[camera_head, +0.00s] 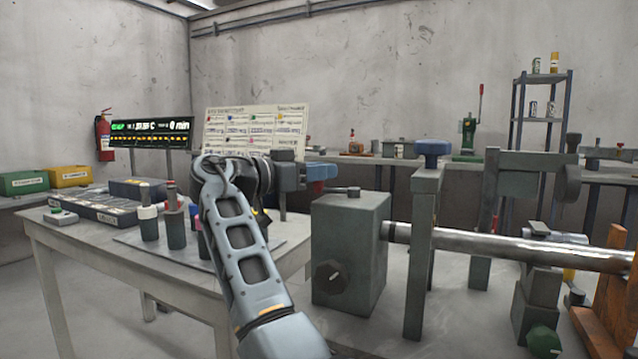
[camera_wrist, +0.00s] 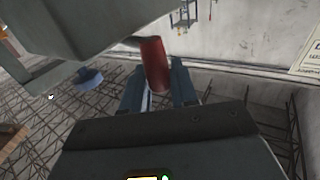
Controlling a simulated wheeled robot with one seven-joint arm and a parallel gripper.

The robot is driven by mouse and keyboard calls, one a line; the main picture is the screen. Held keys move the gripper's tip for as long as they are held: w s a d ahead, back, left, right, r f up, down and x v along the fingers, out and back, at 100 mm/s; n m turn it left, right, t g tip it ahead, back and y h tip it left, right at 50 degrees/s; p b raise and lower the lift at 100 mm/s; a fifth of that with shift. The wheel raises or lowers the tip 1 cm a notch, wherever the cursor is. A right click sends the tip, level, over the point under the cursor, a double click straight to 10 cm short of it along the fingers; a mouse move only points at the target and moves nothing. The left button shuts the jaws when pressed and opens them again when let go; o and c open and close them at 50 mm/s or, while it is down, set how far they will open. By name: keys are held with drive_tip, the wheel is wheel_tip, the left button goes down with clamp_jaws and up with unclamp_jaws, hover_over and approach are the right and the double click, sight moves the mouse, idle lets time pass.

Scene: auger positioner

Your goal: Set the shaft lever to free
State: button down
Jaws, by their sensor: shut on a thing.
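The shaft lever has a red grip (camera_wrist: 154,62), which shows in the wrist view between the two blue-grey fingers of my gripper (camera_wrist: 158,80). The fingers are shut on the grip. In the head view my gripper (camera_head: 312,177) is at the upper left of the grey gearbox block (camera_head: 350,250), and only a little red shows at the fingers. A short dark lever arm (camera_head: 346,190) lies across the block's top toward my gripper. The fingers partly hide the grip. I cannot read any position marks for the lever.
A steel shaft (camera_head: 500,243) runs right from the block, past a grey upright post (camera_head: 420,265) with a blue knob (camera_head: 433,148). A black dial (camera_head: 329,276) is on the block's front. A table (camera_head: 110,258) with trays and pegs stands left.

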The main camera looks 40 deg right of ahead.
drive_tip(key=shift+w+d+m+g+y+b, duration=0.25)
drive_tip(key=shift+d+m+g, duration=0.15)
drive_tip(key=shift+m+g, duration=0.5)
drive_tip(key=shift+w+d+m+g+y+b, duration=0.1)
drive_tip(key=shift+w+d+m+g+y, duration=0.25)
drive_tip(key=shift+g, duration=0.85)
drive_tip(key=shift+s+d+m, duration=0.1)
drive_tip(key=shift+s+m, duration=0.05)
drive_tip(key=shift+m, duration=0.1)
drive_tip(key=c, duration=1)
unclamp_jaws()
drive_tip(key=v, duration=0.7)
drive_tip(key=shift+a+f+p, duration=0.1)
drive_tip(key=shift+a+p, duration=0.25)
